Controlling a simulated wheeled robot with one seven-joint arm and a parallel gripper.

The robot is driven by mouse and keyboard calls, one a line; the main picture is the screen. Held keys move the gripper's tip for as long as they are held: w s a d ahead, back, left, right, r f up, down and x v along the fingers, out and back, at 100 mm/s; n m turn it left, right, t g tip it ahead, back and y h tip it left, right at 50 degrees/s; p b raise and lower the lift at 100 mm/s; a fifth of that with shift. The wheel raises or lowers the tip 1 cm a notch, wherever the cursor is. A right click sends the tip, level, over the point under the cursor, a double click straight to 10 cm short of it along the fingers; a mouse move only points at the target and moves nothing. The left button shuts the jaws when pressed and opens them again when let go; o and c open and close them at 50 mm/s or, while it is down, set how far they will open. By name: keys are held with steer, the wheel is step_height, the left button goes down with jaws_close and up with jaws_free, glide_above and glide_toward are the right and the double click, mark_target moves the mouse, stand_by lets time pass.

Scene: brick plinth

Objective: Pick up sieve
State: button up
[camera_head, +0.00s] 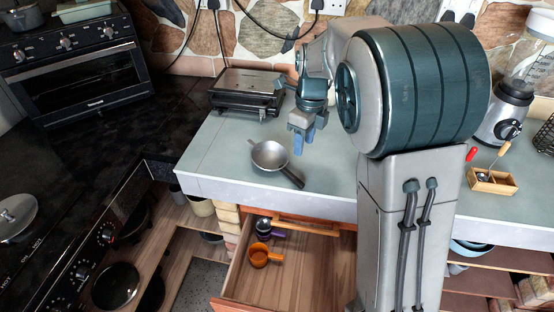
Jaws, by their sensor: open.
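The sieve (269,154) appears to be the round grey metal bowl with a dark handle on the pale counter. Its bowl is toward the left and its handle points down and right. Its mesh cannot be made out at this size. My gripper (304,141) is open, with its blue fingertips pointing down, just right of the bowl and above the handle. It looks empty and apart from the sieve, though its exact height above the counter is hard to tell.
A dark grill press (245,92) stands behind the sieve. Below the counter, an open wooden drawer (290,283) holds an orange cup (264,255) and a purple-handled utensil. A blender (508,112) and small wooden box (493,181) stand at right. A stove is at left.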

steer(key=w+a+m, duration=0.1)
steer(key=w+m, duration=0.1)
steer(key=p, duration=0.1)
glide_above(293, 175)
steer(key=f, duration=0.9)
steer(key=shift+d, duration=0.3)
steer(key=shift+a+f+p, duration=0.15)
steer(key=shift+f+p, duration=0.25)
steer(key=shift+f, duration=0.9)
steer(key=shift+a+f+p, duration=0.15)
steer(key=shift+f+p, duration=0.2)
steer(key=shift+f, duration=0.9)
jaws_close()
